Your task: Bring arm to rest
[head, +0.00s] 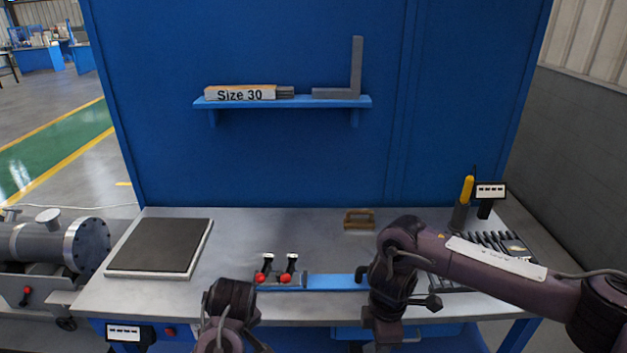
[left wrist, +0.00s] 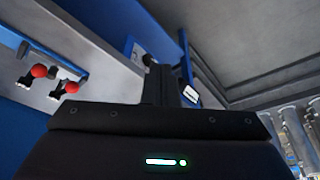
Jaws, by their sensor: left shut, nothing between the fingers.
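My left arm (head: 230,303) comes in at the bottom, left of centre, in front of the bench. Its gripper is hidden in the head view. In the left wrist view my left gripper (left wrist: 164,82) has its dark fingers together with nothing held, pointing toward the bench front. My right arm (head: 490,262) reaches in from the right and bends down at a joint over the bench's front edge. My right gripper cannot be made out.
The grey workbench (head: 270,230) carries a black pad (head: 160,247), red-knobbed clamps (head: 275,278), a wooden block (head: 359,219) and tools at right. A blue shelf (head: 300,103) is behind. The grey flanged shell (head: 45,243) stands left. Bench centre is mostly clear.

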